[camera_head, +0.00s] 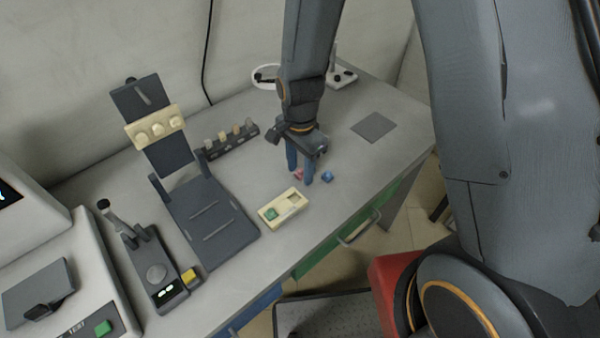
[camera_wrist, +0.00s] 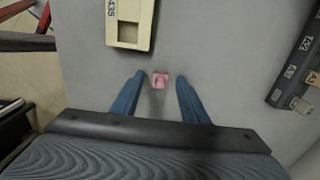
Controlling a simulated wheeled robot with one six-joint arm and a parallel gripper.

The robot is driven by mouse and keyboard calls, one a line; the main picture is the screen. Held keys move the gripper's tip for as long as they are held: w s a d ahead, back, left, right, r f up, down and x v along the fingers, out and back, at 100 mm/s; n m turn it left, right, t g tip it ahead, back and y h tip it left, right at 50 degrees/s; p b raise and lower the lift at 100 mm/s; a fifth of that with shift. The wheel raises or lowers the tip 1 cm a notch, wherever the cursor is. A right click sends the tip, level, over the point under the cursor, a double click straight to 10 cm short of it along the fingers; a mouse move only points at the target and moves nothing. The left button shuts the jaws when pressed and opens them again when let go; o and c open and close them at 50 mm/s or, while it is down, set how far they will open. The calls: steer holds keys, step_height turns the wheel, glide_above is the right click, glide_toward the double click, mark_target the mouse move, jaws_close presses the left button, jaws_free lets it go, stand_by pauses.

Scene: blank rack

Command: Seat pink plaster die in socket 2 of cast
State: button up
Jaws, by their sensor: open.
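The pink plaster die (camera_head: 298,175) stands on the grey bench, partly hidden by my gripper in the head view. It shows whole in the wrist view (camera_wrist: 160,80). My gripper (camera_head: 299,179) points down over it, with its two blue fingers (camera_wrist: 159,82) open on either side of the die and a gap to each. The cream cast (camera_head: 281,222) lies on the bench to the left and nearer. A green die (camera_head: 271,214) sits in its left socket, and its right socket (camera_head: 294,198) looks empty. The cast's empty socket also shows in the wrist view (camera_wrist: 128,33).
A blue die (camera_head: 327,176) stands just right of my gripper. A dark rack with several blanks (camera_head: 230,143) is behind left. A dark articulator (camera_head: 212,212) with an upper cast (camera_head: 156,129) stands left. A grey mat (camera_head: 374,127) lies at the right.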

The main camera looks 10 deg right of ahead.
mark_target(300, 170)
jaws_close()
steer(key=shift+r, duration=0.1)
step_height(300, 170, up, 10)
steer(key=b, duration=0.1)
steer(key=shift+b, duration=0.35)
stand_by(0.4)
